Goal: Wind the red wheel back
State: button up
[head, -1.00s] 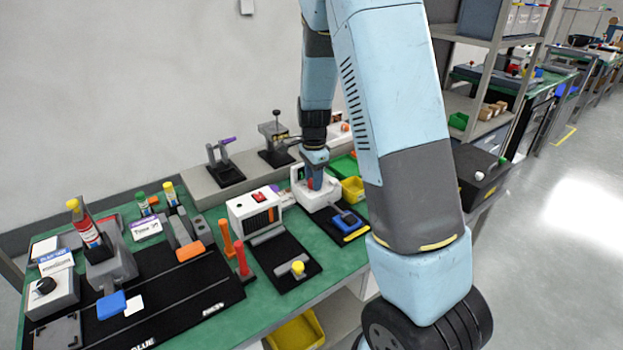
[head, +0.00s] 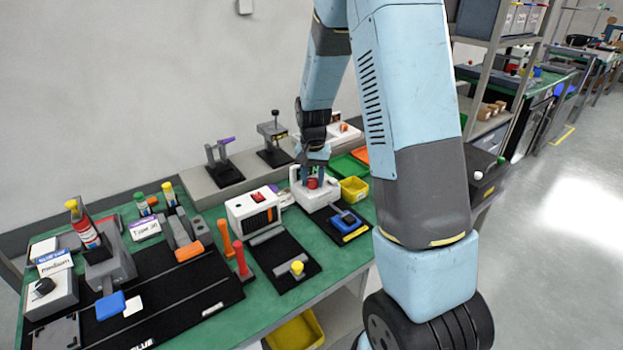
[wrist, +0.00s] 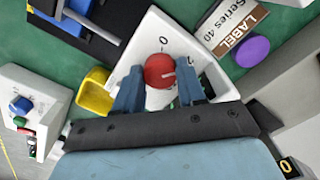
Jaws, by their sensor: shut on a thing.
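The red wheel (wrist: 158,71) is a round knob with a white line on it, on a white housing (wrist: 148,42) with printed marks around it. In the head view the wheel (head: 312,183) shows below my gripper (head: 313,177). In the wrist view my gripper (wrist: 160,78) has one blue finger on either side of the wheel and is shut on it. The white line points roughly right in that view. The wheel's lower edge and part of the housing are hidden by the fingers.
A yellow bin (head: 354,189) and a green tray (head: 348,166) stand beside the housing. A black plate with a blue part (head: 345,218) lies in front. A white box with a red switch (head: 254,208) stands at left. A purple disc (wrist: 252,51) shows in the wrist view.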

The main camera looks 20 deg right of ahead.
aim_at(313, 181)
jog(key=n, duration=0.6)
jog(key=shift+d, duration=0.15)
jog(key=n, duration=0.4)
jog(key=shift+n, duration=1.5)
jog(key=o, duration=0.8)
jog(key=shift+r, duration=0.1)
notch_tip(313, 181, up, 14)
jog(key=shift+f, duration=0.25)
